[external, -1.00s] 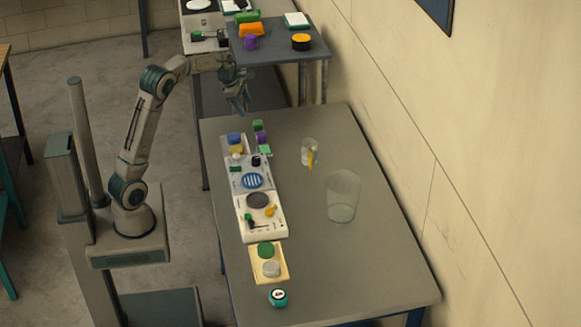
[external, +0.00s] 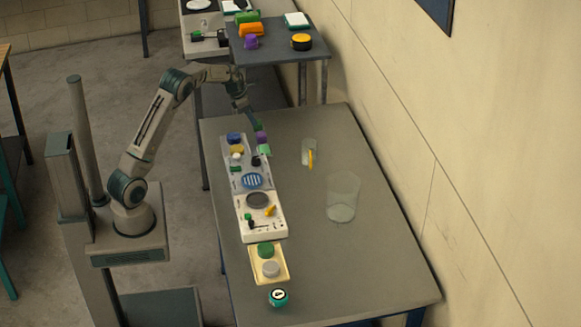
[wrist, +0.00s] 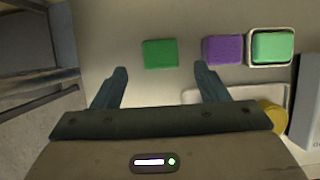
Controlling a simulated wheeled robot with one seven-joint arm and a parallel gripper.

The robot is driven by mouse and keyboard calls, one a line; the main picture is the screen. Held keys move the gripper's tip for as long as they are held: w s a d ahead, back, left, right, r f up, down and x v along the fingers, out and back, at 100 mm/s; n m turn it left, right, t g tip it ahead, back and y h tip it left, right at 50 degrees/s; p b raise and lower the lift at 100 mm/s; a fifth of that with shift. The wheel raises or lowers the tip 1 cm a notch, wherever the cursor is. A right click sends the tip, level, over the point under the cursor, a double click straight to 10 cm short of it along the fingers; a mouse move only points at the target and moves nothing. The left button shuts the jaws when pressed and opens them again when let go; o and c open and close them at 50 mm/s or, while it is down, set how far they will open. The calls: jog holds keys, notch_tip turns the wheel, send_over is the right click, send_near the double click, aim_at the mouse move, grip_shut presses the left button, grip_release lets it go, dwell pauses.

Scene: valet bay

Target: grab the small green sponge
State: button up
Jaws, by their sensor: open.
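The small green sponge (wrist: 160,53) appears in the wrist view as a flat green block on the tabletop, just past my fingertips and lined up with the gap between them. My gripper (wrist: 160,72) is open and empty, its two fingers apart, with nothing between them. In the external view my gripper (external: 255,119) points down over the far end of the grey table and hides the sponge. A purple block (wrist: 222,50) sits right of the sponge. A lighter green block (wrist: 272,46) in a white holder is beyond it.
The grey table (external: 300,250) carries a row of panels with blue, yellow and white pieces beside the purple block. The table's near right is free. A second table (external: 280,50) stands behind.

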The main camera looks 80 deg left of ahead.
aim_at(258, 126)
jog(key=p+x, duration=0.1)
jog(key=x, duration=0.4)
jog(key=c, duration=1)
jog(key=shift+c, duration=0.2)
jog(key=shift+r, duration=0.1)
